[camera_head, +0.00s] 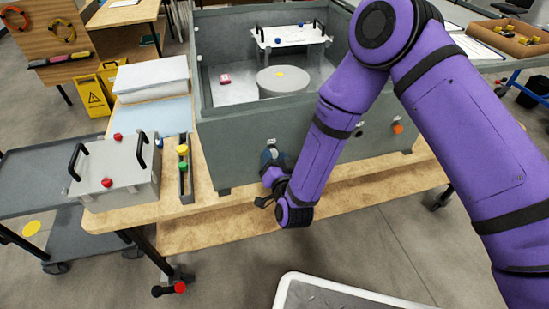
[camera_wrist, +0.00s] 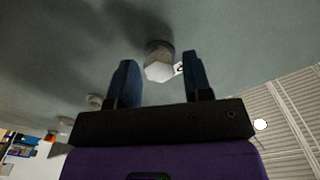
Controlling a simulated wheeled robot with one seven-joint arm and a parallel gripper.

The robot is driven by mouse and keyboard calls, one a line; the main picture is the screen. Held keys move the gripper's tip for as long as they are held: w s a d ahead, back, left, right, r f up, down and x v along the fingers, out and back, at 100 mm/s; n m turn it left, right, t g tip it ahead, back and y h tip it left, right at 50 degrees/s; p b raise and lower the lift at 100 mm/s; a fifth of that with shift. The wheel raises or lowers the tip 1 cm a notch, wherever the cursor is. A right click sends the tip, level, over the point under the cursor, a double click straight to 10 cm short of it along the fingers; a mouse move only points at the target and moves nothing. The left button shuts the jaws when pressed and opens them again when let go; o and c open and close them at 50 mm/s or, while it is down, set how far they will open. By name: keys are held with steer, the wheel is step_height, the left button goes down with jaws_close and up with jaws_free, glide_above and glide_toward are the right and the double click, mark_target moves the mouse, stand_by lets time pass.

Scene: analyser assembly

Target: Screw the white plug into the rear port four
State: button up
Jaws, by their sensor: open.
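A white hexagonal plug (camera_wrist: 158,68) sits at a round grey port on the grey wall in the wrist view, with a small pale tag beside it. How deep it sits cannot be told. My gripper (camera_wrist: 158,60) is open, its two blue fingers on either side of the plug with gaps showing, apart from it. In the head view my gripper (camera_head: 271,160) is at the outer wall of the grey analyser tank (camera_head: 235,140), below a small label. There my gripper hides the plug and port.
An orange plug (camera_head: 398,128) is on the same wall to the right. A narrow rack (camera_head: 186,185) with yellow and green plugs and a grey lid (camera_head: 118,170) with black handles lie on the wooden table (camera_head: 205,200). Further pale fittings (camera_wrist: 94,101) show on the wall.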

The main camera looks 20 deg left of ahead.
steer(key=shift+c, duration=0.4)
jaws_close()
